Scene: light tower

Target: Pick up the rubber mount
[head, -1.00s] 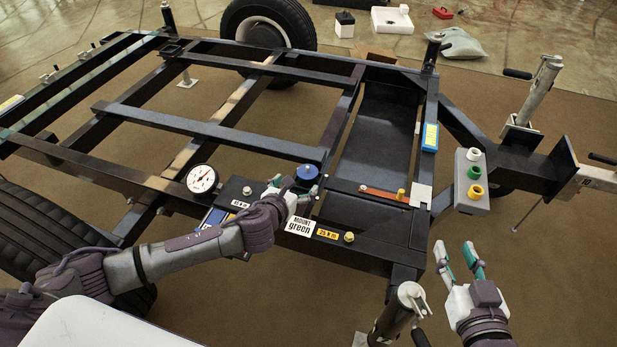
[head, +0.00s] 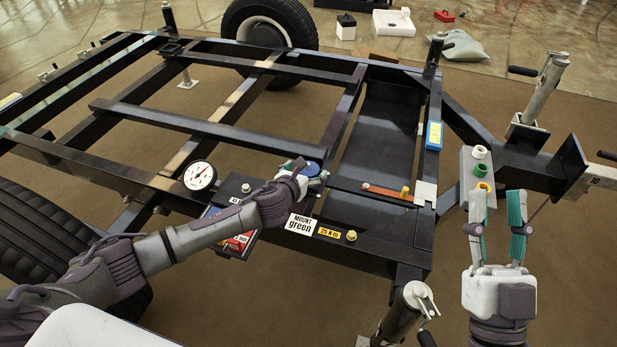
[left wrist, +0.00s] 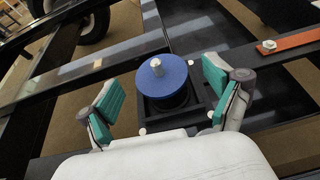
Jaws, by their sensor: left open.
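A card (head: 300,224) reads "MOUNT green". My right gripper (head: 497,200) is open and empty, its fingers apart just in front of the block; the left finger overlaps the block's near end. My left gripper (head: 305,172) is open at the blue disc (head: 312,168). In the left wrist view, this disc (left wrist: 162,76) with a bolt head stands between the spread fingers (left wrist: 160,92), over a black square bracket.
The black trailer frame (head: 190,122) fills the left and middle. A jack post (head: 408,308) stands near the right gripper; the drawbar (head: 530,166) lies beyond.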

